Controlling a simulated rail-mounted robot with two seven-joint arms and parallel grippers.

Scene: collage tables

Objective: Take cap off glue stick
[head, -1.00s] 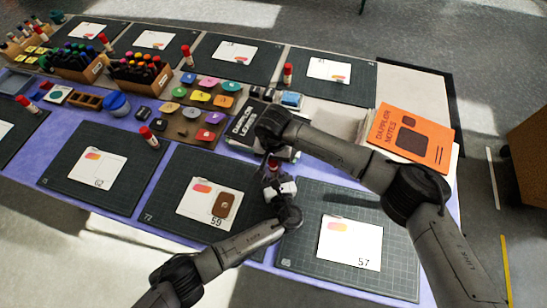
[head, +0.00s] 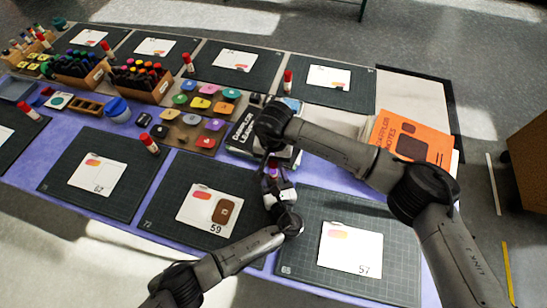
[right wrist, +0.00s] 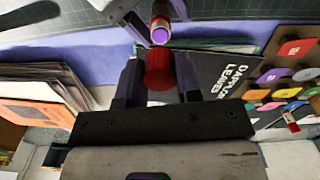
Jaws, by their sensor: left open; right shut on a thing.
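A red cap (right wrist: 158,68) is between the fingers of my right gripper (right wrist: 158,80), which is shut on it. A glue stick (right wrist: 161,18) with a red barrel shows just beyond the cap in the right wrist view. Its bare purple end (right wrist: 160,36) faces the cap and is apart from it. My left gripper (right wrist: 152,10) is open, with a finger on either side of the stick; whether they touch it I cannot tell. In the head view the stick's end (head: 273,172) shows at my left gripper (head: 276,182), below my right arm's wrist. The right fingers are mostly hidden there.
A dark book (head: 243,130) and others lie just behind the grippers. An orange notes book (head: 410,140) is to the right. Cutting mats with cards, one marked 59 (head: 208,208) and one marked 57 (head: 350,247), lie in front. Other capped glue sticks (head: 149,143) stand around the table.

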